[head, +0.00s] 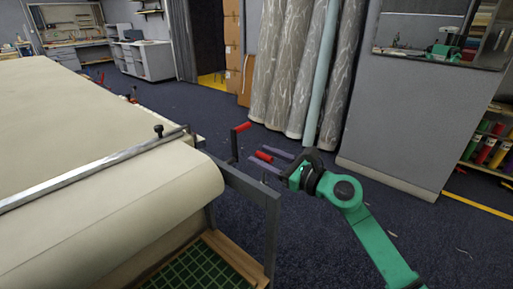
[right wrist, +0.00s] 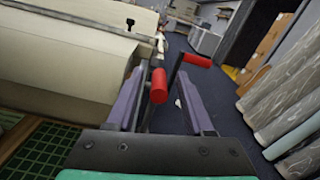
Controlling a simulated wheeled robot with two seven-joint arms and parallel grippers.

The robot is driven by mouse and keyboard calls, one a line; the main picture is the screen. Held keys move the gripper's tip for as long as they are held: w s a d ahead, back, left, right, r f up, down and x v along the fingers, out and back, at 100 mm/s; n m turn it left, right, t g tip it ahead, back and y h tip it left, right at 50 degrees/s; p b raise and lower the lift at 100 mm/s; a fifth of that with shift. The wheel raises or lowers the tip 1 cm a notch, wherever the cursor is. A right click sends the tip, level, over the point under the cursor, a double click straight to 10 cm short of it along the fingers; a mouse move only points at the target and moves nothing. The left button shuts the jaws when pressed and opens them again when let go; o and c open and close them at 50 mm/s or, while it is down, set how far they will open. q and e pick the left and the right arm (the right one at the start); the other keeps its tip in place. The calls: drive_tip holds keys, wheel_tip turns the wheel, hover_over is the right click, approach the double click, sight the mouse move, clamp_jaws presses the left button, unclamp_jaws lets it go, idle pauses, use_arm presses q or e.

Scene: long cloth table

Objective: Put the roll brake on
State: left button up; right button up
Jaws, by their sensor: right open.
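Two red-gripped handles show at the roll's end frame. One red grip (head: 242,127) is on a dark crank-like bar and also shows in the right wrist view (right wrist: 197,60). The nearer red grip (head: 264,156) also shows in the right wrist view (right wrist: 159,88). I cannot tell from the pictures alone which is the roll brake. My right gripper (head: 263,154) is open, its two purple-grey fingers on either side of the nearer red grip, not closed on it. My left gripper is not in view.
The cream cloth roll (head: 190,190) lies at the table's end, beside a grey metal frame (head: 272,225). A metal bar (head: 90,172) crosses the cloth. Tall wrapped rolls (head: 300,65) and a grey cabinet (head: 400,120) stand behind. The floor between is mostly clear.

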drive_tip(key=shift+s, duration=0.15)
drive_tip(key=shift+s+d+r, duration=0.1)
drive_tip(key=c, duration=0.3)
clamp_jaws()
idle(0.9)
